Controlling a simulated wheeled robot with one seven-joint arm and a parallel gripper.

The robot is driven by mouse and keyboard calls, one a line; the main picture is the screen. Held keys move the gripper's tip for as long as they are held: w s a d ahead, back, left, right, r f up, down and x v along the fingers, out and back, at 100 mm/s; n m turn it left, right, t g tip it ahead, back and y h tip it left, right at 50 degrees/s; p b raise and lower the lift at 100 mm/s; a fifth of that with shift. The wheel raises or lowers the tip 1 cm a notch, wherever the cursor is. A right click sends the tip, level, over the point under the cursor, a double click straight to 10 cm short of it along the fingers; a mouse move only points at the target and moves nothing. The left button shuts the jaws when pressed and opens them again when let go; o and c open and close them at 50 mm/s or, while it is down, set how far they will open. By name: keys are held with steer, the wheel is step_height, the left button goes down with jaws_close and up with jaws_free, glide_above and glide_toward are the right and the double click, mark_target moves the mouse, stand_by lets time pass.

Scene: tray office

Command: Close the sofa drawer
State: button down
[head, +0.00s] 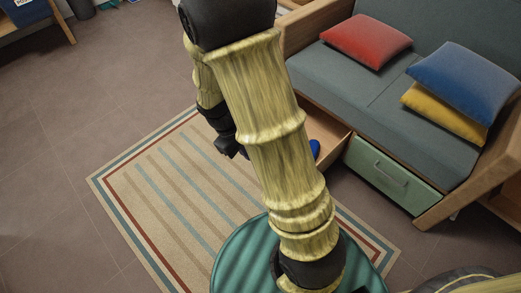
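The sofa (375,85) stands at the upper right, with grey cushions and a wooden frame. An open drawer (333,132) sticks out from under its left part. I see its wooden inside and part of a blue object (315,149) in it. My arm hides the rest of this drawer, including its front. A second drawer, with a green front (390,174) and a bar handle, sits shut under the right part of the seat. My gripper (233,150) is dark and hangs over the rug, left of the open drawer. Its fingers are too small and dark to read.
A striped rug (160,215) covers the floor in front of the sofa. Red (366,39), blue (463,80) and yellow (440,112) pillows lie on the seat. A wooden piece of furniture (60,22) stands at the upper left. The brown floor at left is clear.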

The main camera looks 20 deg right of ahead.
steer(key=w+f+n+t+h+b, duration=0.2)
steer(key=w+f+n+h+b, duration=0.1)
steer(key=f, duration=0.6)
steer(key=w+f+n+t+h+b, duration=0.3)
steer(key=w+f+n+h, duration=0.3)
steer(key=f+n, duration=0.2)
steer(key=w+f+n+t+h+b, duration=0.3)
steer(key=w+f+n+h+b, duration=0.1)
steer(key=f, duration=0.7)
steer(key=shift+w+a+n+h, duration=0.25)
steer(key=shift+w+n+h, duration=0.15)
steer(key=shift+n, duration=0.3)
steer(key=shift+d+f+b, duration=0.1)
steer(key=shift+b, duration=0.2)
steer(key=shift+b+x, duration=4.05)
steer(key=shift+x, duration=2.9)
